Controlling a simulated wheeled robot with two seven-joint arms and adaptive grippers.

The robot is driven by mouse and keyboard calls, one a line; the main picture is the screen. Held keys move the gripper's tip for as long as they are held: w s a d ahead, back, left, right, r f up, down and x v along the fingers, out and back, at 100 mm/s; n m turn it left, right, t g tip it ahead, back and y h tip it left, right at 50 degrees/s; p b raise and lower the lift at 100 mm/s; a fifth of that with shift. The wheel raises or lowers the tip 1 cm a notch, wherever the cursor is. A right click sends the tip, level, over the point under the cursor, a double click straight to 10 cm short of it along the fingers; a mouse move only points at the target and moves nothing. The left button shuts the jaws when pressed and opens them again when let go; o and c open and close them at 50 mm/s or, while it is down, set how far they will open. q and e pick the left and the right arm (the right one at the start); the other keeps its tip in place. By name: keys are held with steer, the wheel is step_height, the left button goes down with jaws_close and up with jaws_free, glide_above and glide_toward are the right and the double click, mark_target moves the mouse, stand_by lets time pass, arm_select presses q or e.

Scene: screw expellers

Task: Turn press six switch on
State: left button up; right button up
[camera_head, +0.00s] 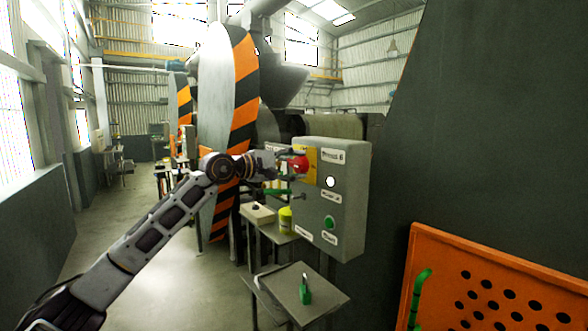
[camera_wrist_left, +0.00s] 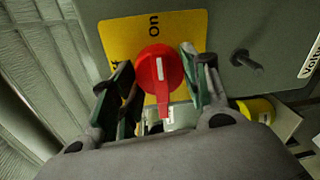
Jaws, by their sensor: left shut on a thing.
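The grey press six control box (camera_head: 345,190) carries a red rotary switch (camera_head: 300,163) on a yellow plate (camera_head: 312,165). The switch also shows in the left wrist view (camera_wrist_left: 161,75), with a white line on its face and its handle pointing down in that picture. The word "On" is on the yellow plate (camera_wrist_left: 172,22) above it. My left gripper (camera_head: 289,168) is at the switch, with one finger on each side of the knob, shut on it. The other end of the plate's lettering is mostly hidden by a finger. My right gripper is not in view.
Below the red switch, the box has a white round light (camera_head: 330,182) and a green button (camera_head: 329,222). A dark lever (camera_wrist_left: 246,61) sticks out beside the switch. A yellow container (camera_head: 285,219) stands under the box. An orange perforated panel (camera_head: 500,290) is at the lower right.

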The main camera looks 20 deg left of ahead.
mark_target(292, 165)
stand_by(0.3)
arm_select(q)
steer(key=o, duration=1)
steer(key=shift+v, duration=6)
